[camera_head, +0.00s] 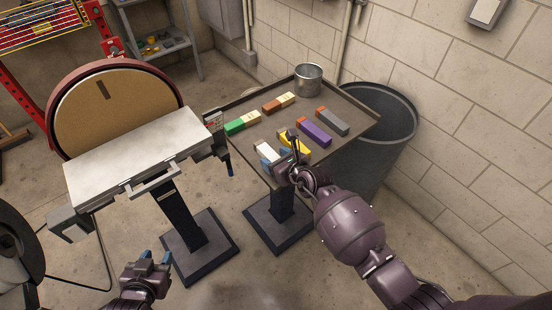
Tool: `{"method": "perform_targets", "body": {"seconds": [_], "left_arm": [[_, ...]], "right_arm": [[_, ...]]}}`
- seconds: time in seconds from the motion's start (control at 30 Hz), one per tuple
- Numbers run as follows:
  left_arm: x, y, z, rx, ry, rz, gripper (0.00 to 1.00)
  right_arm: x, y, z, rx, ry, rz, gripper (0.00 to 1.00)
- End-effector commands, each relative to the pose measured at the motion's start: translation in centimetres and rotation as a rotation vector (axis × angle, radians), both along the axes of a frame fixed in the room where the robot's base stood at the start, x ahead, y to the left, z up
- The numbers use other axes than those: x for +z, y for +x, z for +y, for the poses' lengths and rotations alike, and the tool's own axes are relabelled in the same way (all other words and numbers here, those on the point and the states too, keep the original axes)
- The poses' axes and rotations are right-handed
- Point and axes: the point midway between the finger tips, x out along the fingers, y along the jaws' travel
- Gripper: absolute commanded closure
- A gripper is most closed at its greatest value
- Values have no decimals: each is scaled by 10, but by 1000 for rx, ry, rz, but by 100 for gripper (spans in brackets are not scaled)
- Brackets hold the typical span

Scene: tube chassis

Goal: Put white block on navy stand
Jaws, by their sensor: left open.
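A white block (266,152) lies near the front edge of the grey tray table (252,142). My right gripper (284,160) is over that edge, close beside the white block and a yellow block (297,145). Its blue fingertips are partly hidden, so I cannot tell whether it touches or holds the white block. My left gripper (157,257) is open and empty, low at the bottom left, well away from the tray. I cannot clearly make out a navy stand; the tray's dark pedestal (283,207) stands on the floor.
Purple (315,133), grey (332,121), green (236,127) and brown (272,107) blocks lie on the tray, with a metal cup (308,78) at its back. A disc sander (135,150) stands to the left. A dark bin (385,115) is behind the tray, by the wall.

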Motion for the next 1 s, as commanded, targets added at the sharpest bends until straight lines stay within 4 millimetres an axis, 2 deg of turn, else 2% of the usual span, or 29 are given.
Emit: {"method": "perform_targets", "body": {"seconds": [0.27, 0.37, 1.0], "left_arm": [[2, 0, 0, 0, 0, 0, 57], [3, -1, 0, 0, 0, 1, 57], [5, -5, 1, 2, 0, 11, 57]], "right_arm": [[5, 0, 0, 0, 0, 0, 38], [6, -7, -5, -1, 1, 2, 38], [43, -80, -58, -1, 0, 0, 38]]}}
